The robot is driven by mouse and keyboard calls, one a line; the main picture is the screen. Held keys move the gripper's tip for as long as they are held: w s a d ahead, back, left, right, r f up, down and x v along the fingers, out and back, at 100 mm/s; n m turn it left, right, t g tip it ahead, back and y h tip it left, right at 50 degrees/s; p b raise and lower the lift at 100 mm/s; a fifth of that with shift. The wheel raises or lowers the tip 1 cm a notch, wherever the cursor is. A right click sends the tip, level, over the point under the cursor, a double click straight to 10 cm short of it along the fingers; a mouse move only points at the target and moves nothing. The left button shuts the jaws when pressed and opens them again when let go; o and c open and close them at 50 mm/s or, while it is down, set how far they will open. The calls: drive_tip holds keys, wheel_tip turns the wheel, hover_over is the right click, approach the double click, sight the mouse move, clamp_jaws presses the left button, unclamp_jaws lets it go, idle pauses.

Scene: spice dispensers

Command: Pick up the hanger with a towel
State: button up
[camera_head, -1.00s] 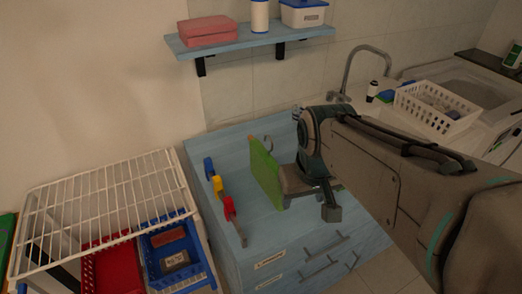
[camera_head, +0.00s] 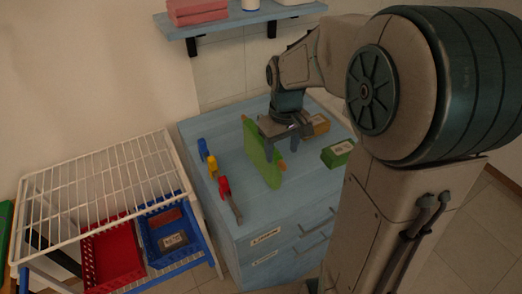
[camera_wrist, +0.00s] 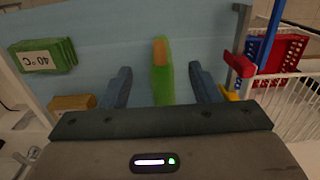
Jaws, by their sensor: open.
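The green towel (camera_head: 260,160) stands edge-up on top of the light-blue drawer cabinet (camera_head: 232,222). Orange-brown bits of what looks like the wooden hanger (camera_wrist: 159,50) show at its edge; most of the hanger is hidden. My gripper (camera_head: 282,148) points down over the towel and is open. In the wrist view the towel (camera_wrist: 163,83) lies between the two fingers of my gripper (camera_wrist: 161,84), with a gap on each side. Nothing is visibly clamped. My wrist and palm hide part of the towel.
A green box (camera_head: 337,153) and an orange-brown box (camera_head: 316,125) lie right of the towel. Blue (camera_head: 203,149), yellow (camera_head: 213,167) and red (camera_head: 225,187) holders stand to its left. A white wire rack (camera_head: 100,185) is farther left. A wall shelf (camera_head: 238,25) is above.

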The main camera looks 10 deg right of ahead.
sight(281, 161)
drive_tip(key=shift+f+p, duration=0.5)
drive_tip(key=shift+f, duration=3.1)
drive_tip(key=shift+c, duration=0.3)
clamp_jaws()
drive_tip(key=shift+r, duration=0.1)
